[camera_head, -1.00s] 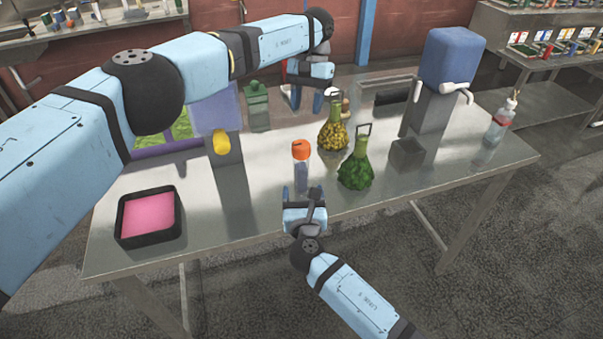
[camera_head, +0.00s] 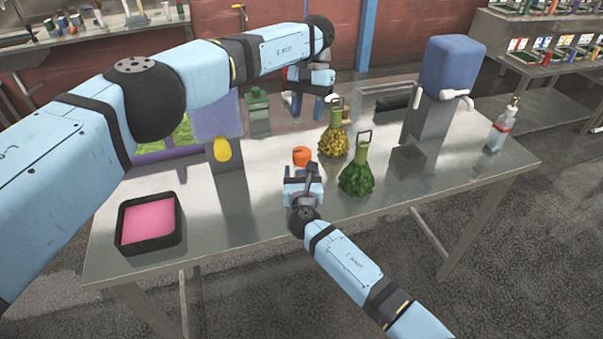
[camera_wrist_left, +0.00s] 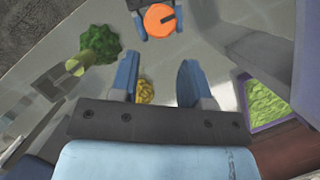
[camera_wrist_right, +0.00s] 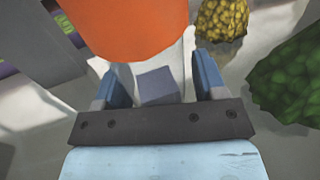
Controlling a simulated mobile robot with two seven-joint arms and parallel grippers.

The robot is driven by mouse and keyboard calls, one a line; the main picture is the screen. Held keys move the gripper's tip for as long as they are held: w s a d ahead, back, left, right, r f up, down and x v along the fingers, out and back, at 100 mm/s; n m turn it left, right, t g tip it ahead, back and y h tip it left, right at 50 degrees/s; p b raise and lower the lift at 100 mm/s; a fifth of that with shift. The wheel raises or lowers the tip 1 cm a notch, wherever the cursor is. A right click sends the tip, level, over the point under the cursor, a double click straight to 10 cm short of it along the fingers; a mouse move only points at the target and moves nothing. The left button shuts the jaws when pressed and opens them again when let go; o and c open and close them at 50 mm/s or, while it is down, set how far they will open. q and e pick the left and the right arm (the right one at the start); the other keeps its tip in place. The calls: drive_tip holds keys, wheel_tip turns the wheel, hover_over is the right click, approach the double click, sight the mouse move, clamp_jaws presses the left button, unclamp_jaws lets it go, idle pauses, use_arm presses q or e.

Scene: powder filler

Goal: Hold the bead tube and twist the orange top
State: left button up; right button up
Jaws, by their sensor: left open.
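The bead tube stands upright near the front middle of the table, with its orange top (camera_head: 301,155) showing above my right gripper (camera_head: 302,173). In the right wrist view, the orange top (camera_wrist_right: 125,25) is close to the camera, and blue-grey beads (camera_wrist_right: 158,86) show through the clear tube between my open right fingers (camera_wrist_right: 163,82). I cannot tell whether the fingers touch the tube. My left gripper (camera_head: 308,104) is open, empty and pointing down, farther back on the table. In the left wrist view, the orange top (camera_wrist_left: 160,20) is apart from my left fingers (camera_wrist_left: 158,75).
A yellow-bead flask (camera_head: 333,142) and a green-bead flask (camera_head: 356,178) stand close right of the tube. A black tray with pink filling (camera_head: 148,222) is at the front left. A blue-topped dispenser (camera_head: 450,68) and a bottle (camera_head: 502,128) stand at the right.

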sight(302, 150)
drive_tip(key=c, duration=0.7)
use_arm(q)
drive_tip(key=shift+o, duration=0.6)
use_arm(e)
drive_tip(key=shift+c, duration=0.7)
use_arm(q)
drive_tip(key=o, duration=0.4)
drive_tip(key=shift+c, duration=0.2)
drive_tip(key=shift+o, duration=0.5)
drive_tip(key=shift+n, duration=0.3)
drive_tip(key=s+a+r+m+t+h, duration=0.1)
drive_tip(key=s+m+t, duration=0.1)
drive_tip(key=m, duration=1.5)
drive_tip(key=s+r+m+t, duration=0.1)
drive_tip(key=s+m+t, duration=0.1)
drive_tip(key=m, duration=1.4)
drive_tip(key=f, duration=1.1)
drive_tip(key=shift+w+a+f, duration=0.15)
drive_tip(key=shift+w+f, duration=0.1)
drive_tip(key=shift+f, duration=0.15)
